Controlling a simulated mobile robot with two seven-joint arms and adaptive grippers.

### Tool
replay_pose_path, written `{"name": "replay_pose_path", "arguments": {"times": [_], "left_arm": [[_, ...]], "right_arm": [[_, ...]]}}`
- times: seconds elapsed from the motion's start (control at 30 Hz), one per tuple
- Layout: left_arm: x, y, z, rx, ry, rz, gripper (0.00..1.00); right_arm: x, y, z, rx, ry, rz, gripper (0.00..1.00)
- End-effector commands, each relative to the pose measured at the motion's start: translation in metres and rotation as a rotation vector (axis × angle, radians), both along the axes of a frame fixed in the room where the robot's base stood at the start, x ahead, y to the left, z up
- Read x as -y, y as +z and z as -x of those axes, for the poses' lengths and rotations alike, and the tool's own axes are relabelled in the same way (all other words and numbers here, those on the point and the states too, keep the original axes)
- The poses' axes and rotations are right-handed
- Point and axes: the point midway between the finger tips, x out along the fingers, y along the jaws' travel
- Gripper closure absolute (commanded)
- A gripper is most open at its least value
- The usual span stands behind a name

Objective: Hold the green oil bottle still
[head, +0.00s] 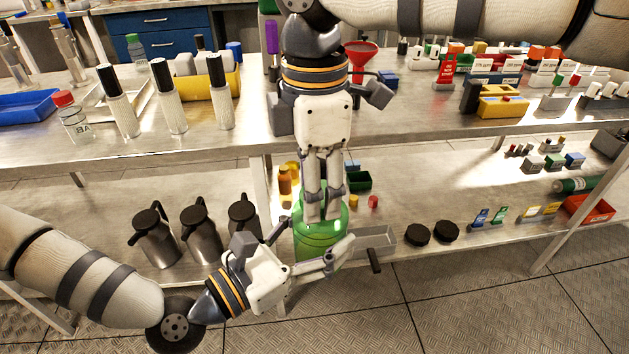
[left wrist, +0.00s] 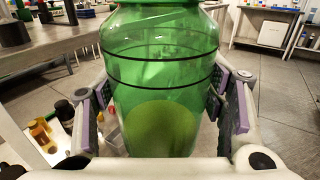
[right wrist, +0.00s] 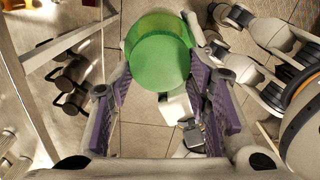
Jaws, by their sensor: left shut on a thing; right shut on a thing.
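The green oil bottle (head: 312,246) is upright and translucent, in front of the lower shelf in the head view. My left gripper (head: 318,240) is shut around its body from the side. In the left wrist view the bottle (left wrist: 155,75) fills the space between the two fingers, with dark rings around it and a yellow-green patch low down. My right gripper (head: 322,213) points straight down and is shut on the bottle's top. In the right wrist view the round green top (right wrist: 160,63) is between the finger tips. The fingers hide part of the bottle's top and side.
Three dark jugs (head: 157,240) stand on the lower shelf to the left. A grey tray (head: 376,240) and two black discs (head: 418,233) lie to the right. A red funnel (head: 361,55) is on the bench behind my right arm. The floor in front is clear.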

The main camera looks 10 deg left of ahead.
Motion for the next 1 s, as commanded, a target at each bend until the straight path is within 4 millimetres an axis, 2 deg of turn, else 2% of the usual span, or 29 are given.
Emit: {"name": "replay_pose_path", "arguments": {"times": [0.07,0.37,0.8,0.83,1.0], "left_arm": [[0.003,0.003,0.003,0.007,-0.013,0.002,1.00],[0.005,0.003,0.004,0.008,-0.018,0.002,1.00],[0.006,0.003,0.005,0.008,-0.022,0.000,1.00],[0.006,0.003,0.005,0.008,-0.022,0.000,1.00],[0.006,0.003,0.005,0.008,-0.021,0.001,1.00]], "right_arm": [[0.001,0.001,-0.002,0.012,0.210,-0.002,0.89],[0.008,0.002,0.002,0.016,1.371,-0.001,0.89],[0.013,0.003,-0.006,0.020,3.035,0.009,0.89],[0.013,0.003,-0.007,-0.019,-3.135,-0.010,0.89],[0.010,0.003,-0.010,-0.011,-2.500,-0.012,0.89]]}}
